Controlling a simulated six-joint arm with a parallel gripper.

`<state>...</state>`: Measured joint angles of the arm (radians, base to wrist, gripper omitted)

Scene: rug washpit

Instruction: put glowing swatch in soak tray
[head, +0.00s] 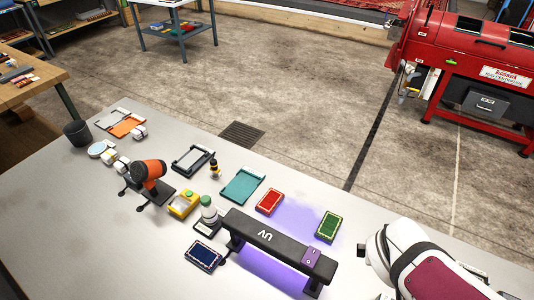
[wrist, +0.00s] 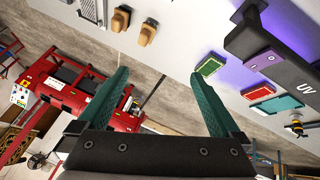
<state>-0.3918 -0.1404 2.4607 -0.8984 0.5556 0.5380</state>
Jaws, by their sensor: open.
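My gripper (wrist: 160,73) is open and empty, its two teal fingers spread above the grey floor and table edge in the wrist view. A green swatch (head: 328,227) with a bright yellow-green speckled border lies flat right of the UV lamp; it also shows in the wrist view (wrist: 209,65), right of the fingers. A red swatch (head: 269,202) lies behind the lamp, and a dark blue swatch (head: 204,255) lies in front of its left end. Which swatch glows is not certain. A teal tray (head: 242,186) and a dark-framed tray (head: 193,160) stand left of the red swatch; neither is labelled.
The black UV lamp (head: 275,236) stands as a low bar casting purple light. A white bottle (head: 208,210), yellow box (head: 184,203) and orange device (head: 148,172) crowd the left. The table's front left is clear.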

